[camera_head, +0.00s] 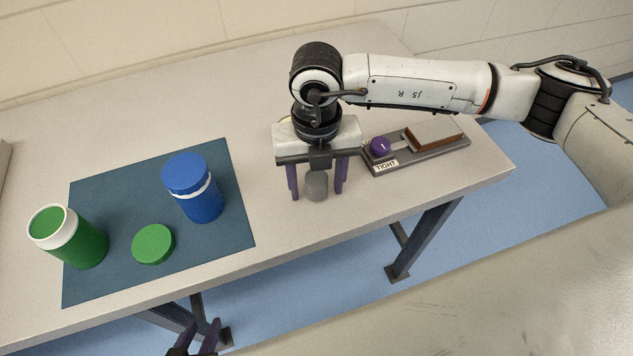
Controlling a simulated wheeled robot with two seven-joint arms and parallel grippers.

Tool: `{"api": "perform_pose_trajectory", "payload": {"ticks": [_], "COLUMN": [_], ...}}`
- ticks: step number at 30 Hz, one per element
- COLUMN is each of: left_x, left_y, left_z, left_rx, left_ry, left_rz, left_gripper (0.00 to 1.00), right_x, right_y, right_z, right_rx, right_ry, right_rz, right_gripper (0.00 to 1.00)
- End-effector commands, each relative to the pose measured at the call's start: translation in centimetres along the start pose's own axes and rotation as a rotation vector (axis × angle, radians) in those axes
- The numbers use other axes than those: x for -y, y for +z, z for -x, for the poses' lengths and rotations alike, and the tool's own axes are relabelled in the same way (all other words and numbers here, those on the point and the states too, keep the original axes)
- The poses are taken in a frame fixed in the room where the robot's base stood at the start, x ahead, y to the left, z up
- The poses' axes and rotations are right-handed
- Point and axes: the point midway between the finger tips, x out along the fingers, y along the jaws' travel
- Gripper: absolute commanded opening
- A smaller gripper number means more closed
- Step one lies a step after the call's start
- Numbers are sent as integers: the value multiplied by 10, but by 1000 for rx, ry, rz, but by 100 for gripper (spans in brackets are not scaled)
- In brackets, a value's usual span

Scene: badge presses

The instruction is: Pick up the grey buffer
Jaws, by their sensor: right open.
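A small rounded grey object (316,187), which looks like the grey buffer, stands on the table near its front edge. My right gripper (317,189) points down over it, open, with one purple finger on each side. Gaps show between the fingers and the grey object, so it is not gripped. The top of the object is hidden by the dark part under the gripper's palm. My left gripper (203,325) is low at the bottom edge of the view, in front of the table, with its fingers apart and nothing seen between them.
A grey base labelled TIGHT (418,149), with a purple knob (381,147) and a brown-sided block (434,135), lies right of my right gripper. On a dark mat (110,190) at left stand a green jar (82,246), a blue jar (201,203) and a green lid (153,244).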

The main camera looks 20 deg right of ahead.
Motion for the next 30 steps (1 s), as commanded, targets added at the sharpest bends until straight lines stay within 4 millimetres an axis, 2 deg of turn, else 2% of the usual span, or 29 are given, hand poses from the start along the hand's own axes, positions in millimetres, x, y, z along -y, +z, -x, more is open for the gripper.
{"api": "perform_pose_trajectory", "payload": {"ticks": [2, 9, 16, 20, 30], "left_x": [0, 0, 0, 0, -1], "left_y": [0, 1, 1, 2, 5], "left_z": [0, 0, 0, -1, -4], "left_rx": [1, 2, 3, 4, 4], "left_ry": [0, -1, 0, 0, 2], "left_rz": [0, -1, -1, -1, -4], "left_gripper": [31, 31, 31, 31, 31], "right_x": [0, 0, 0, 0, -1], "right_y": [0, 0, 0, 1, 0], "right_z": [0, 0, 1, 11, 77], "right_rx": [0, 0, 0, 2, 3], "right_ry": [0, 0, 0, 1, 2], "right_rz": [0, 0, 0, 0, 2], "right_gripper": [51, 10, 10, 10, 10]}}
